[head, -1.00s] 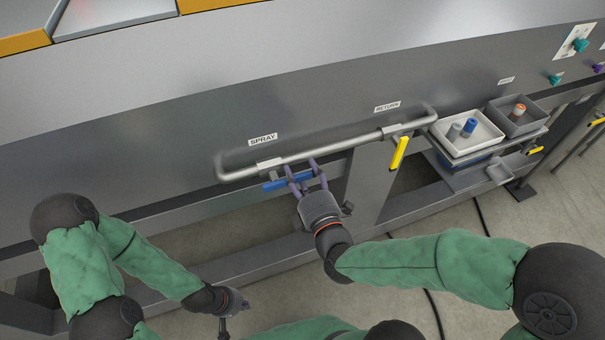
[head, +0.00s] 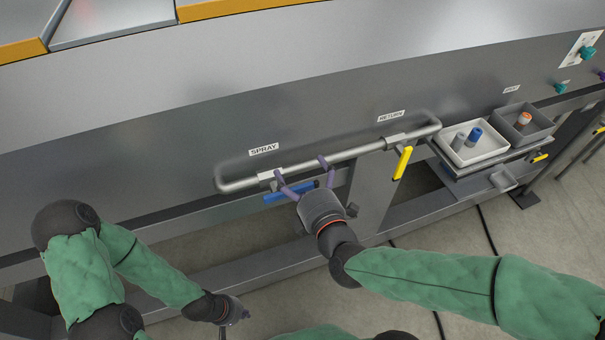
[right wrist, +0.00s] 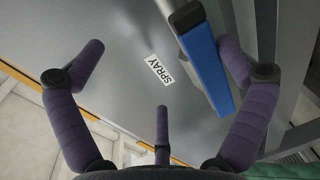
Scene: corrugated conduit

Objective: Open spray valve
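The spray valve's blue lever (head: 275,198) hangs just below the metal pipe, under the SPRAY label (head: 264,149), and lies roughly along the pipe. It also shows in the right wrist view (right wrist: 209,65). My right gripper (head: 300,174) is open at the lever, its purple fingers spread on either side in the head view. In the right wrist view the lever lies between the spread fingers, nearer the right-hand one; I cannot tell whether they touch. The palm hides part of the lever in the head view. My left gripper (head: 232,317) is low at the left, away from the valve, its fingers unclear.
The pipe (head: 350,154) runs along the grey machine front to a yellow RETURN lever (head: 403,162). To the right, a white tray (head: 488,153) and a grey bin (head: 545,127) hold small cylinders. A frame rail runs below the pipe.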

